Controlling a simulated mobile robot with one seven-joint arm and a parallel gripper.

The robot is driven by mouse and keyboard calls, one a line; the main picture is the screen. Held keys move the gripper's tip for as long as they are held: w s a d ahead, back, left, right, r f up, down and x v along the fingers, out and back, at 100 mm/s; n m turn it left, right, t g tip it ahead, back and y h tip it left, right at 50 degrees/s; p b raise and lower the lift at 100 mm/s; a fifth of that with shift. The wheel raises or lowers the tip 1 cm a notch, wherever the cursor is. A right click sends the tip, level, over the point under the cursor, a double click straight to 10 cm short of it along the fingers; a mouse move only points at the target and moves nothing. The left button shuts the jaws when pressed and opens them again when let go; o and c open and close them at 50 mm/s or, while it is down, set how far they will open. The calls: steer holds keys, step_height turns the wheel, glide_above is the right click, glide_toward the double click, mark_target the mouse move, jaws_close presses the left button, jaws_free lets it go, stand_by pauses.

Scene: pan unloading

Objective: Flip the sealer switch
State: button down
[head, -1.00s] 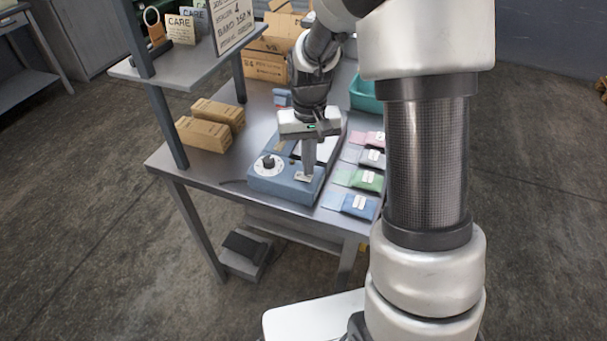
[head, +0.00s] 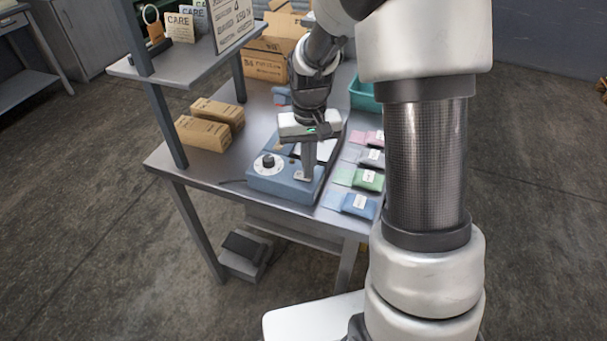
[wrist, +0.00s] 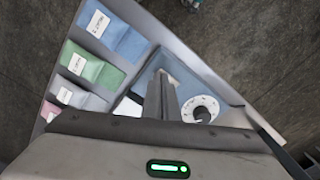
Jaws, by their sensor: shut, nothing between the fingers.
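The blue-grey sealer (head: 268,182) sits at the front of the metal table, with a white dial and black knob (head: 268,161) on its left part. A small light switch plate (head: 303,176) shows on its right part. My gripper (head: 306,177) is shut and empty, pointing down with its fingertips at or just above that plate; I cannot tell if they touch. In the wrist view the shut fingers (wrist: 160,85) reach over the sealer (wrist: 182,76), with the dial (wrist: 201,109) to their right. The fingers hide the switch there.
Pink, grey, green and blue pouches (head: 359,204) lie in a column right of the sealer. Two brown boxes (head: 203,133) lie to the left. A shelf (head: 178,66) on posts stands at the left. A teal bin (head: 364,97) and open carton (head: 266,66) stand behind.

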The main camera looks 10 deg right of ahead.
steer(key=shift+f, duration=0.2)
steer(key=shift+r, duration=0.1)
steer(key=shift+r+p, duration=2.35)
steer(key=shift+r, duration=1.1)
steer(key=s+r+t, duration=0.3)
steer(key=s+r, duration=0.6)
steer(key=r, duration=0.5)
steer(key=s+r+t, duration=0.2)
steer(key=s+r, duration=0.2)
steer(key=s, duration=0.7)
steer(key=shift+r+n+t, duration=0.3)
steer(key=shift+n, duration=0.1)
